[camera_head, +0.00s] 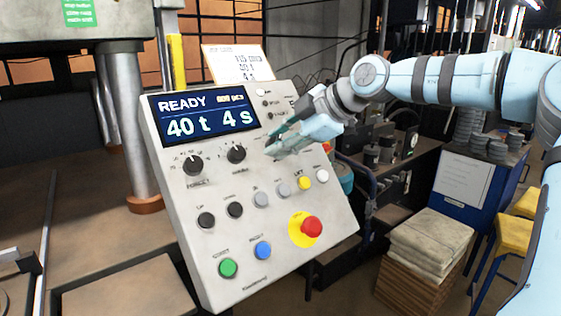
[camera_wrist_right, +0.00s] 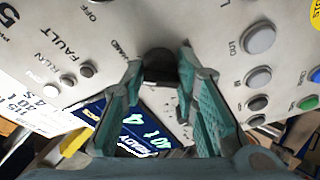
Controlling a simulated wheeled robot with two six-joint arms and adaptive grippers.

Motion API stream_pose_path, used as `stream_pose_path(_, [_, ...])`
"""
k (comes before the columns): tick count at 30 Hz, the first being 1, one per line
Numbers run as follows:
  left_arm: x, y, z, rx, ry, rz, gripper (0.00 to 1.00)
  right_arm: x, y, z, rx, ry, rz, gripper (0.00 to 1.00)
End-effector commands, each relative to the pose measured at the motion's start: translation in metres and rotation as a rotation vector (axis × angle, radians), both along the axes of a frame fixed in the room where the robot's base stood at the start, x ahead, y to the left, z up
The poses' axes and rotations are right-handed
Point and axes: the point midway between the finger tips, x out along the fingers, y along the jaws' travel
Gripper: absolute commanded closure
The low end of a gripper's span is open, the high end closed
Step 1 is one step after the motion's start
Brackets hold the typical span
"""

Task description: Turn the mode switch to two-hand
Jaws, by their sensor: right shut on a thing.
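The tilted grey control panel (camera_head: 285,230) stands in the middle of the head view. My right gripper (camera_head: 274,148) reaches in from the right, at the panel's upper right part. In the right wrist view its teal fingers (camera_wrist_right: 160,85) stand on both sides of a black knob, the mode switch (camera_wrist_right: 159,64), and are shut on it. A label ending in "HAND" is printed beside the knob. The fingers hide the switch in the head view, and its exact pointing direction cannot be read. My left gripper is not in view.
The display (camera_head: 205,115) reads READY, 40 t, 4 s. Two other black knobs (camera_head: 193,165) (camera_head: 237,153) sit below it. Lower are several buttons, including a green one (camera_head: 228,268), a blue one (camera_head: 263,250) and a red emergency stop (camera_head: 311,227). A paper note (camera_head: 238,62) stands behind the panel.

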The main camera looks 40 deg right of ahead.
Motion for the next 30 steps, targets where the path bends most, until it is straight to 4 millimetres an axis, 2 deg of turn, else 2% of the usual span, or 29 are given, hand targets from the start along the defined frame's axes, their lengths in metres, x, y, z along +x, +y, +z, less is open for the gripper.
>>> stream_pose_path(1, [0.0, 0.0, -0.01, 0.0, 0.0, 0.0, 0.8, 0.0, 0.0, -0.005, 0.019, 0.001, -0.015, 1.0])
stream_pose_path(9, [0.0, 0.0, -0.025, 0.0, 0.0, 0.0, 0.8, 0.0, 0.0, -0.002, 0.096, 0.0, -0.081, 1.0])
stream_pose_path(24, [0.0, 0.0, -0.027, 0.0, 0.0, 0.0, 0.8, -0.001, 0.0, 0.0, 0.115, 0.001, -0.095, 1.0])
stream_pose_path(25, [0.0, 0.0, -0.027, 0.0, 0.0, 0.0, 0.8, -0.001, 0.0, 0.0, 0.115, 0.001, -0.095, 0.69])
stream_pose_path(28, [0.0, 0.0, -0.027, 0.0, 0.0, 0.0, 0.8, 0.0, 0.0, 0.0, 0.114, 0.001, -0.094, 0.53])
stream_pose_path(30, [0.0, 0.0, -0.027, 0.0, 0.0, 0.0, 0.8, 0.0, 0.0, 0.0, 0.114, 0.001, -0.094, 0.53])
